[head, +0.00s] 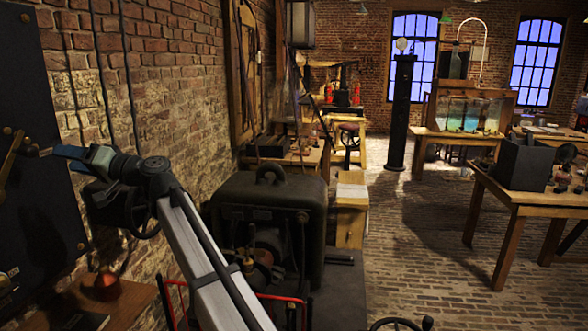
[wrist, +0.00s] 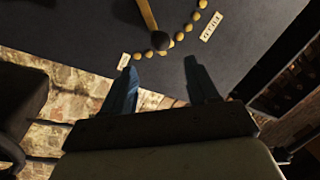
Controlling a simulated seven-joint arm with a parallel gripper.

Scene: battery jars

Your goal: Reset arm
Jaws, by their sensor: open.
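My gripper (head: 66,157) is at the left of the head view, at the end of my raised arm, close to a dark wall panel (head: 38,205). In the wrist view my gripper (wrist: 162,82) shows two blue fingers, apart, with nothing between them. Ahead of the fingertips is the dark panel (wrist: 75,32) with a lever (wrist: 148,16), a dark round knob (wrist: 159,41) and an arc of brass studs. The fingers look apart from the knob, though the exact gap is hard to tell. The lever (head: 12,152) also shows at the head view's left edge.
A large dark machine (head: 268,205) stands beside my arm. A wooden shelf (head: 130,298) with a small reddish object (head: 106,287) is below the panel. A brick wall (head: 150,90) runs along the left. Tables stand at the right, and the brick floor (head: 420,240) between is mostly clear.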

